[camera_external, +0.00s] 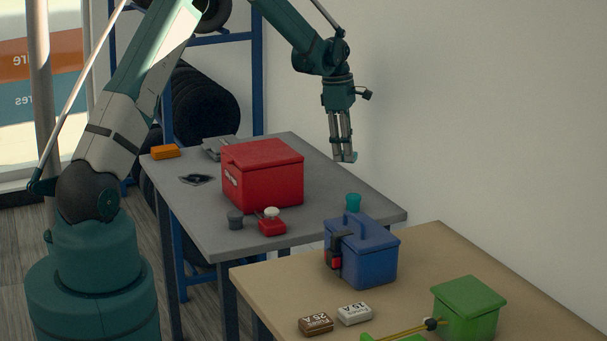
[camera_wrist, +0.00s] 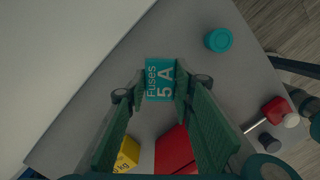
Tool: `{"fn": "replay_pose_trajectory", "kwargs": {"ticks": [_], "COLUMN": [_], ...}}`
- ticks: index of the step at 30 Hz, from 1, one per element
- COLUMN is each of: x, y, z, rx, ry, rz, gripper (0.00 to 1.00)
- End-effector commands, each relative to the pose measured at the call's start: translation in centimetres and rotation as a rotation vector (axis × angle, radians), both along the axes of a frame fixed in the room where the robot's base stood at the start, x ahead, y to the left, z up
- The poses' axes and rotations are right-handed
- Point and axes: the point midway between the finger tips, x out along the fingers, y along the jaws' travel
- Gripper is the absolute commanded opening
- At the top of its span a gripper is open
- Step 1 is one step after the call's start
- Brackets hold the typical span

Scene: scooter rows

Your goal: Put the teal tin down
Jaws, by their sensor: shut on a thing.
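My gripper (camera_external: 342,148) is shut on the teal tin (camera_external: 348,157) and holds it in the air above the right part of the grey table (camera_external: 325,190). In the wrist view the teal tin (camera_wrist: 160,80), marked "Fuses 5 A", sits between the two fingers of my gripper (camera_wrist: 160,88). The tabletop shows behind it. The gap between the tin and the tabletop is hard to judge.
A red box (camera_external: 262,175) stands left of my gripper. A round teal piece (camera_external: 353,202) stands near the grey table's right end. A yellow block (camera_wrist: 127,153) shows in the wrist view. A blue case (camera_external: 362,255) stands on the tan table (camera_external: 285,280). Bare grey tabletop lies around the tin.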

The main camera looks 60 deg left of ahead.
Motion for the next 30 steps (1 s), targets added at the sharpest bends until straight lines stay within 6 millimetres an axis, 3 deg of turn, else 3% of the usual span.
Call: {"fn": "replay_pose_trajectory", "kwargs": {"ticks": [5, 16, 30], "x": [0.0, 0.0, 0.0], "y": [0.0, 0.0, 0.0], "z": [-1.2, -5.8, -6.4], "rx": [0.000, 0.000, 0.000], "ry": [0.000, 0.000, 0.000], "rz": [0.000, 0.000, 0.000], "gripper": [0.13, 0.13, 0.13]}}
